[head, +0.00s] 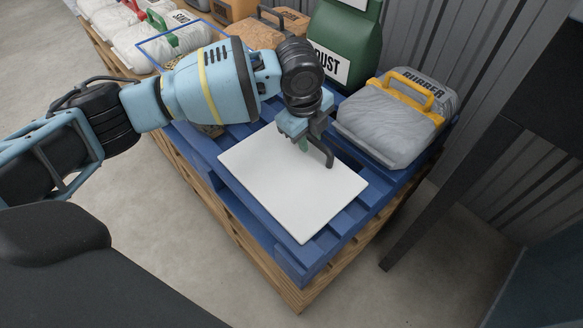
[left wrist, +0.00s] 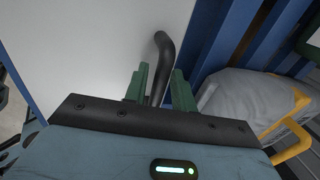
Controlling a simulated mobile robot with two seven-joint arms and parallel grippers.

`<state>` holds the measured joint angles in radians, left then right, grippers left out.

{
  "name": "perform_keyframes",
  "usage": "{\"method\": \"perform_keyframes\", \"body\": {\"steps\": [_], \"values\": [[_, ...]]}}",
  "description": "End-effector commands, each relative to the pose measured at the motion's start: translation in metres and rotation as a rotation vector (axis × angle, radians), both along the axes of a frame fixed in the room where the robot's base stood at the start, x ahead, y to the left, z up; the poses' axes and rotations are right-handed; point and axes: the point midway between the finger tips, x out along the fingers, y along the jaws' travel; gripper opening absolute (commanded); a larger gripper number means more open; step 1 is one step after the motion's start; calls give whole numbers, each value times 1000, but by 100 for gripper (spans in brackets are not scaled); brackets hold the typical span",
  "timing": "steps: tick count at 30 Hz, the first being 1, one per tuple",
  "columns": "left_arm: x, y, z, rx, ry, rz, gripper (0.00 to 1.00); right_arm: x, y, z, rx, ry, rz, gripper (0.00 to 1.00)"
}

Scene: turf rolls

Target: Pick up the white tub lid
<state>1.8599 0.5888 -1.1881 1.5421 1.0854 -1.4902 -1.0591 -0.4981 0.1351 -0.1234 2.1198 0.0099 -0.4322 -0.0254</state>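The white tub lid (head: 285,185) is a flat, pale rectangular panel lying on the blue pallet, with a dark bent handle (head: 328,155) on its far right part. In the left wrist view the lid (left wrist: 95,45) fills the upper left, and the handle (left wrist: 163,60) curves up between my green fingers. My left gripper (head: 308,143) is low over the lid at the handle. Its fingers (left wrist: 161,88) stand apart on either side of the handle, with a narrow pale gap beside the right finger. The lower part of the handle is hidden by the gripper. My right gripper is not in view.
A grey rubber bag (head: 385,125) with a yellow handle lies close to the right of the lid. A green dust bag (head: 345,45) stands behind. The blue pallet (head: 305,265) rests on wooden pallets. A dark post (head: 450,190) rises at the right. Floor at front left is clear.

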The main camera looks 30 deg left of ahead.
Motion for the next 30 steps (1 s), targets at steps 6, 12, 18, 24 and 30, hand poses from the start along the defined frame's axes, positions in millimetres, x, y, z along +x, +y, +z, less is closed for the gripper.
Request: {"method": "perform_keyframes", "body": {"steps": [6, 12, 18, 24, 30], "values": [[0, 0, 0, 0, 1, 0, 0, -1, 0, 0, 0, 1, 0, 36], [0, 0, 0, 0, 1, 0, 0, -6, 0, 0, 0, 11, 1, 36], [0, 0, 9, 0, -1, 0, 0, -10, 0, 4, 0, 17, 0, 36], [0, 0, 46, -1, -4, -1, 0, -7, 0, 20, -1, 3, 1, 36], [0, 0, 81, -1, -3, 0, 0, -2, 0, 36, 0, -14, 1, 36]]}}
